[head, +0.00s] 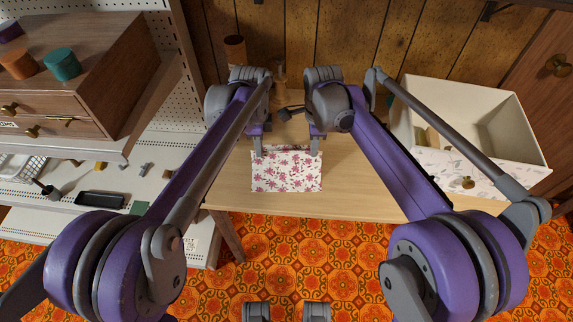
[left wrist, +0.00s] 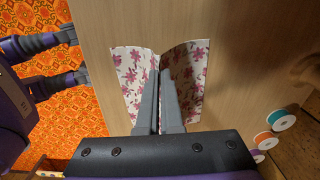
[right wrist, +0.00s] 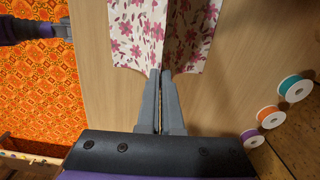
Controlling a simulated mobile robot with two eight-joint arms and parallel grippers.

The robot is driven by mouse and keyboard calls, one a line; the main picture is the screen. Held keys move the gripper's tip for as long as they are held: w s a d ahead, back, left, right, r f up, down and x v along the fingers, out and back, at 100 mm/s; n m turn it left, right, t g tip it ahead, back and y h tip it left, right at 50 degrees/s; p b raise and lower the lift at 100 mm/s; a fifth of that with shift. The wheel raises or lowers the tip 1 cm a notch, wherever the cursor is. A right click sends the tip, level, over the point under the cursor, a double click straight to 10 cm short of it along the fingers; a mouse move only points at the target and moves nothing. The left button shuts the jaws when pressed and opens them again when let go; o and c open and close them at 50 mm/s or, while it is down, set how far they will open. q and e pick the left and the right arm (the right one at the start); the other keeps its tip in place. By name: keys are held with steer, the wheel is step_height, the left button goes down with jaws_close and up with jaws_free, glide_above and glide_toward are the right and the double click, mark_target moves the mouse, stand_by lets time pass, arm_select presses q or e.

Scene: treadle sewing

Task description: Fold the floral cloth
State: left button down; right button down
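The floral cloth (head: 286,178), white with pink and dark red flowers, lies near the front of the wooden table in the head view. My left gripper (head: 258,152) is at its far left corner and my right gripper (head: 316,152) at its far right corner. In the left wrist view the left fingers (left wrist: 158,75) are close together with cloth (left wrist: 185,72) rising on both sides of them. In the right wrist view the right fingers (right wrist: 161,75) are close together at the cloth's edge, where a crease (right wrist: 160,40) runs from the tips.
A white open box (head: 530,150) with a leaf pattern stands on the table at the right. Teal (right wrist: 295,88) and orange (right wrist: 270,117) spools show in the right wrist view. A brown cup (head: 235,48) and a small bottle (head: 280,78) stand behind my arms. Table front (head: 350,200) is clear.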

step_height(320, 180, up, 10)
steer(key=p, duration=0.9)
steer(key=shift+w+p, duration=0.15)
steer(key=shift+p, duration=0.2)
steer(key=shift+r, duration=0.1)
